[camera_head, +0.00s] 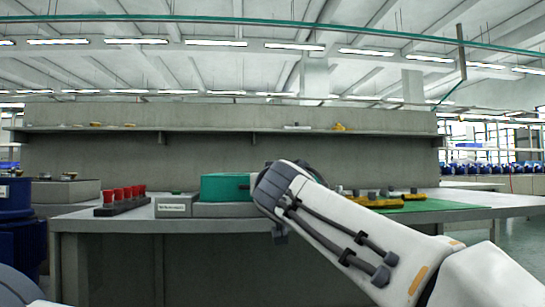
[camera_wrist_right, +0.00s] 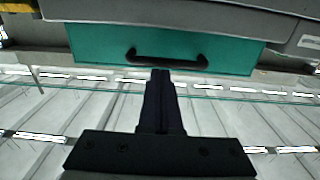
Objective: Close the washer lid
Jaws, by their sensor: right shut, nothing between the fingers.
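The washer is a low grey box (camera_head: 222,210) on the bench, with a teal lid (camera_head: 222,187) standing up above it in the head view. In the right wrist view the lid (camera_wrist_right: 95,45) fills the upper middle and carries a black handle (camera_wrist_right: 150,60). My right gripper (camera_wrist_right: 161,73) is shut and empty, its tips at the handle's lower edge in that picture; I cannot tell whether they touch. In the head view my right arm covers the washer's right end and hides the fingers. My left gripper is not in view.
Red-topped parts in a dark rack (camera_head: 122,199) stand left of the washer, beside a small labelled grey box (camera_head: 174,205). Yellow and grey parts (camera_head: 375,199) lie right of my arm near a green mat (camera_head: 440,205). A wall shelf (camera_head: 210,129) runs behind the bench.

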